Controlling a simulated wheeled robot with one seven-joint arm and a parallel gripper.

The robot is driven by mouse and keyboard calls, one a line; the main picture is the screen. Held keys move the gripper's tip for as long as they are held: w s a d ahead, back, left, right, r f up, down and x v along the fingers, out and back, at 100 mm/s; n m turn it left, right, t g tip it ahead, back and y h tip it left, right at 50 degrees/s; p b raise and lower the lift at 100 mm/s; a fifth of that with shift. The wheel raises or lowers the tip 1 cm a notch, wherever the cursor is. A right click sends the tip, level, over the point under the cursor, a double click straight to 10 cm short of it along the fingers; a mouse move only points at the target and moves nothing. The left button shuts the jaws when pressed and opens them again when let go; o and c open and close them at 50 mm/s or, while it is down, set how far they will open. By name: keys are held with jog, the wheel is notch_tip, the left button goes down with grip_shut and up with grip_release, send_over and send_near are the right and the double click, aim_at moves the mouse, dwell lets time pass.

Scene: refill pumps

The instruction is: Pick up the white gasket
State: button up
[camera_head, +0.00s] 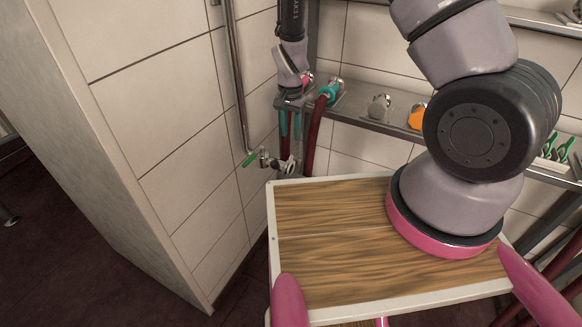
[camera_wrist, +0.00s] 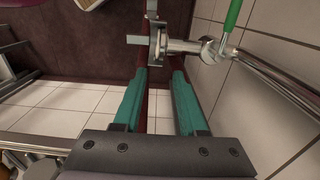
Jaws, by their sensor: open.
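I cannot make out the white gasket for certain in either view. My gripper (camera_head: 290,136) points down in the corner, above a pipe joint (camera_head: 284,164). In the wrist view its two teal fingers (camera_wrist: 158,73) are apart, with nothing clasped between them. Beyond the fingertips is a metal clamped joint (camera_wrist: 158,45) on the pipe end; any gasket at it is too small to tell. A dark red hose shows behind the gap between the fingers.
A pipe valve with a green handle (camera_head: 250,158) is beside the joint, close to the tiled wall (camera_head: 185,160). A metal shelf (camera_head: 355,105) holds a teal fitting (camera_head: 330,92), a grey one (camera_head: 379,106) and an orange one (camera_head: 417,117). A wood-topped tray (camera_head: 272,225) is in front.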

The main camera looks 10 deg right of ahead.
send_over(291, 156)
notch_tip(291, 156, down, 4)
notch_tip(291, 156, down, 5)
jog(key=shift+f, duration=0.1)
jog(key=shift+c, duration=0.3)
grip_shut()
dwell(1.3)
